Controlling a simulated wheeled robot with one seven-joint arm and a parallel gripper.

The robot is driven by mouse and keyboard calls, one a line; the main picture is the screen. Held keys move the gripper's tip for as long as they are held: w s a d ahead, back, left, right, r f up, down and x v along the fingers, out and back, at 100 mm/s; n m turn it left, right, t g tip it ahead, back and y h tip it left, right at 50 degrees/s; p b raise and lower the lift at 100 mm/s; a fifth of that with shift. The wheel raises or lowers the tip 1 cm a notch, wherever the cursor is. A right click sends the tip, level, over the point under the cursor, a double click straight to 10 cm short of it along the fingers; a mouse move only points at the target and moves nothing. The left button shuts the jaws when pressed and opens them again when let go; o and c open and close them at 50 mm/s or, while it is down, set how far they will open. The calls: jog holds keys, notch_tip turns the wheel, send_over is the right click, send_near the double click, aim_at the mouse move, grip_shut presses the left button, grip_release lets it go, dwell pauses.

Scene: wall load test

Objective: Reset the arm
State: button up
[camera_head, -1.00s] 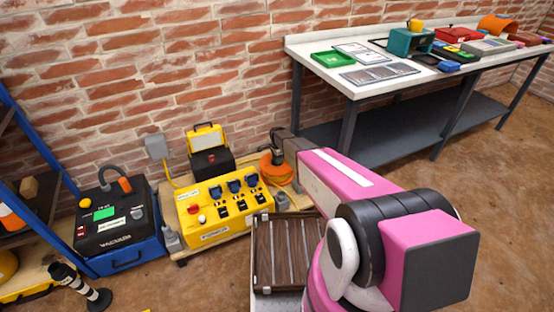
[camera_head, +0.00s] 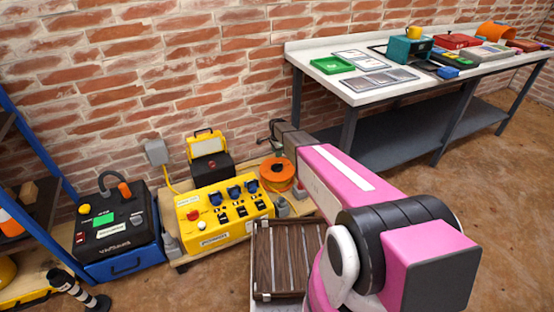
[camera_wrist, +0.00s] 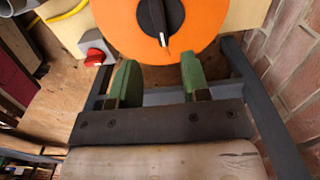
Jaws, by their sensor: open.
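My arm, pink and black, reaches from the lower right toward the brick wall in the head view. My gripper (camera_head: 270,139) is at its far end, small and partly hidden by the dark wrist, close to the wall and just above an orange reel (camera_head: 278,176). In the wrist view my gripper (camera_wrist: 158,80) shows two green fingertips spread apart with nothing between them. Beyond the fingertips is an orange disc (camera_wrist: 118,30) with a black centre knob, which looks like the same reel; I cannot tell the exact gap.
A yellow control box (camera_head: 225,212) and yellow case (camera_head: 207,145) stand left of the reel. A slatted crate (camera_head: 285,262) lies below my arm. A workbench (camera_head: 350,95) stands right; open floor lies before it.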

jog(key=shift+r, duration=0.65)
jog(key=shift+s, duration=0.1)
jog(key=s+d+r+n, duration=0.4)
jog(key=s+r, duration=0.2)
jog(key=s, duration=0.6)
jog(key=s+d+r+n, duration=0.4)
jog(key=s+r, duration=0.3)
jog(key=s, duration=0.5)
jog(key=s+d+r+n, duration=0.5)
jog(key=s+r, duration=0.2)
jog(key=s, duration=0.5)
jog(key=shift+n, duration=0.3)
jog(key=shift+w+a+r, duration=0.1)
